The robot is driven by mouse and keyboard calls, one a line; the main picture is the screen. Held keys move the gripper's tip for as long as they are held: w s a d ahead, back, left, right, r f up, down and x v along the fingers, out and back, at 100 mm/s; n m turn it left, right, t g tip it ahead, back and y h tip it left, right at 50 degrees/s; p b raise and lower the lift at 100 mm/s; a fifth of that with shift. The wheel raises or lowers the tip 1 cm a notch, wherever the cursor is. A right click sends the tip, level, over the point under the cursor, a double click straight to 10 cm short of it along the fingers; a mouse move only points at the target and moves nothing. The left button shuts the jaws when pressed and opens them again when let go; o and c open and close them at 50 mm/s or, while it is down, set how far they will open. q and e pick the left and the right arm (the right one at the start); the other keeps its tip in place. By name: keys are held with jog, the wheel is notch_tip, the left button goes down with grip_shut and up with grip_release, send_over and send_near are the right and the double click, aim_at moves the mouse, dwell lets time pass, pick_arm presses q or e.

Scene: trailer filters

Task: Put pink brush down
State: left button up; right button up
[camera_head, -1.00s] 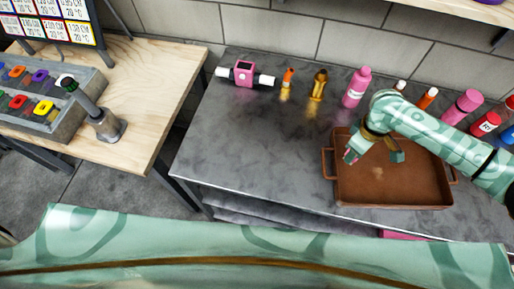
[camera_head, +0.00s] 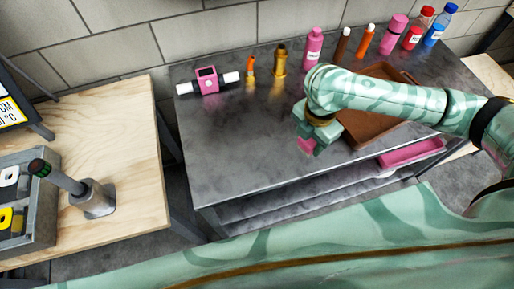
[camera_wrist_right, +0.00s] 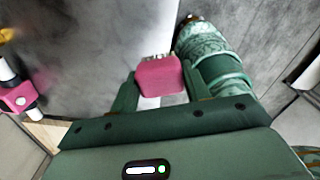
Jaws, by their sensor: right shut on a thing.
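My right gripper (camera_head: 312,147) is shut on the pink brush (camera_head: 306,146) and holds it over the front part of the grey table (camera_head: 235,155), left of the brown tray. In the right wrist view the pink block of the brush (camera_wrist_right: 160,77) sits between the two green fingers, with pale bristles at its far end. I cannot tell whether the brush touches the table. My left gripper is not in view.
A brown tray (camera_head: 368,136) lies partly behind my right arm. A pink device (camera_head: 208,81), brass fittings (camera_head: 280,61) and several bottles (camera_head: 314,48) line the back. A pink bin (camera_head: 412,152) is below the front edge. The table's left front is clear.

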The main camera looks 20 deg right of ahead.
jog(key=shift+w+f, duration=0.3)
jog(key=w+a+f+b, duration=0.3)
jog(key=w+a+f, duration=0.1)
jog(key=w+a+f+b, duration=0.3)
jog(key=w+a+f, duration=0.1)
jog(key=w, duration=0.1)
jog(key=shift+w+a+f+b, duration=0.15)
jog(key=shift+a+f+b, duration=0.15)
jog(key=shift+f+b, duration=0.1)
jog(key=shift+w+a+f, duration=0.15)
jog(key=shift+f, duration=0.05)
notch_tip(320, 180, down, 4)
jog(key=b, duration=0.2)
jog(key=shift+w+a+r+b, duration=0.1)
jog(key=shift+w+r+b, duration=0.05)
jog(key=shift+b, duration=0.25)
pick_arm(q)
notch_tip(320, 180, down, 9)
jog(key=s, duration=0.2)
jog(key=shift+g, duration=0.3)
pick_arm(e)
jog(key=shift+r, duration=0.2)
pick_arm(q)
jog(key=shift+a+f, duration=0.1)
pick_arm(e)
jog(key=shift+f, duration=0.1)
jog(key=o, duration=1)
